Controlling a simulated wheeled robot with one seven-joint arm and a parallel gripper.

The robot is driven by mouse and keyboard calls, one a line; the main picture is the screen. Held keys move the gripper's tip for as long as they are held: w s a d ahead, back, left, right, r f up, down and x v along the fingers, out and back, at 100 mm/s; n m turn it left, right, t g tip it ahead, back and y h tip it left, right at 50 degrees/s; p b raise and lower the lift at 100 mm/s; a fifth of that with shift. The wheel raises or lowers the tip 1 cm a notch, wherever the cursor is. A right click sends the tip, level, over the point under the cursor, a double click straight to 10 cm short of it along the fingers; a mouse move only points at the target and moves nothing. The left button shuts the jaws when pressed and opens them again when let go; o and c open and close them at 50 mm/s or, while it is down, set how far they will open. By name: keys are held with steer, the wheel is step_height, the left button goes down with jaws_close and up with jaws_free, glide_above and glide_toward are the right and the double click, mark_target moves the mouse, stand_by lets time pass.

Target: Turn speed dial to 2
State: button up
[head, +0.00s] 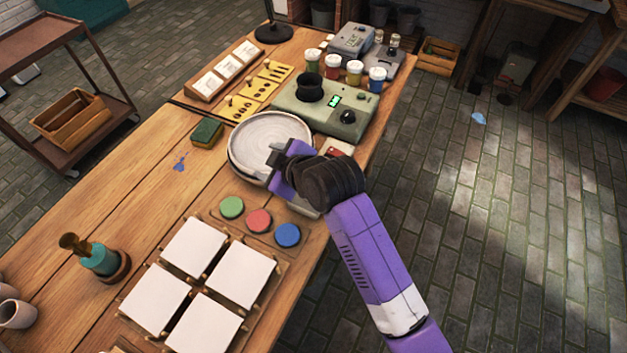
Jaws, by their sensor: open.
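A grey-green machine (322,108) stands toward the far right part of the wooden table. It has a black round cup-like part on top, a small green lit display (335,101) and a dark round dial (348,117) at its right front. The display's digits and the dial's setting are too small to read. My gripper (275,158) is open and above the pale round plate (262,135), nearer than the machine and apart from the dial. My wrist hides part of the plate's near side.
Paint jars (354,72) stand behind the machine. A green sponge (207,132), colour discs (258,221) and white tiles (234,273) lie on the table (95,225). A small red-topped item (337,149) sits between plate and machine. The table's right edge runs under my arm.

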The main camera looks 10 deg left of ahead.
steer(key=n+g, duration=0.1)
steer(key=f+n+g+h, duration=0.1)
steer(key=d+n+g+h, duration=0.1)
steer(key=n, duration=0.1)
steer(key=shift+w+f, duration=0.2)
steer(key=shift+f, duration=0.05)
steer(key=d+r+n+g+h, duration=0.1)
steer(key=d+n+h, duration=0.1)
steer(key=d, duration=0.1)
steer(key=d+r+n+g+h, duration=0.1)
steer(key=d+g+h, duration=0.1)
steer(key=s+d+r+n+g+h, duration=0.1)
steer(key=d+n, duration=0.1)
steer(key=d, duration=0.1)
steer(key=shift+d+n+h+p, duration=0.3)
steer(key=shift+d+h, duration=0.05)
steer(key=shift+h, duration=0.05)
steer(key=shift+d+f, duration=0.1)
steer(key=shift+f, duration=3.7)
jaws_close()
